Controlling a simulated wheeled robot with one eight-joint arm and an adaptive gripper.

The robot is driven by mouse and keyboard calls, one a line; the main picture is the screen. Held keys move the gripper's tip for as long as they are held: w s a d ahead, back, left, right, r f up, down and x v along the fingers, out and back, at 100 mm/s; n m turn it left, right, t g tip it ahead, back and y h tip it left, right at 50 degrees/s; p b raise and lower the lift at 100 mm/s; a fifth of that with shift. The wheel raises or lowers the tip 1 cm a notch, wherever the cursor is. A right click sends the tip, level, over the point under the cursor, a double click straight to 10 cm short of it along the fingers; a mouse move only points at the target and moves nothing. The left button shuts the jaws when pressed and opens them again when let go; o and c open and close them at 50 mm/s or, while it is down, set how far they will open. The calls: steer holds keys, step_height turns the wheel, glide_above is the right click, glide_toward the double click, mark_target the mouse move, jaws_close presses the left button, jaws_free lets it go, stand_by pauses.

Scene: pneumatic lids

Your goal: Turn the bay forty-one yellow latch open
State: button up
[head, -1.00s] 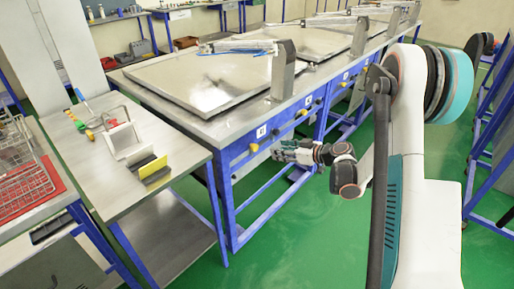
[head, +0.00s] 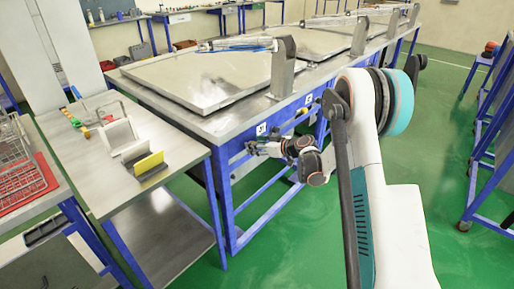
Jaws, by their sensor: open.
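My gripper (head: 251,149) is open at the front rail of the blue-framed bench, just below a white number label (head: 261,129). The label's digits are too small to read for certain. The yellow latch under this label is hidden behind my gripper, and I cannot tell whether the fingers are around it or touching it. Another yellow latch (head: 302,112) shows further right along the same rail.
The bench (head: 205,123) carries a large flat metal lid (head: 205,80) and a grey upright post (head: 283,68). A steel side table (head: 110,185) with a yellow-and-white holder (head: 150,162) stands at left. Green floor (head: 300,240) is clear in front of the bench.

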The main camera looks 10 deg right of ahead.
steer(key=c, duration=1.1)
steer(key=shift+o, duration=0.2)
steer(key=shift+w+d+f+m+g+y, duration=0.1)
steer(key=shift+d+f+m+g+y, duration=0.1)
steer(key=shift+m+y, duration=1.55)
steer(key=shift+w+d+f+m+g+y, duration=0.15)
steer(key=shift+m+y, duration=0.55)
steer(key=shift+m, duration=2)
steer(key=shift+w+d+f+m+g+y, duration=0.1)
steer(key=shift+f+m+g+y, duration=0.15)
steer(key=shift+m+y, duration=1.5)
steer(key=shift+m+h, duration=0.5)
steer(key=shift+m, duration=0.2)
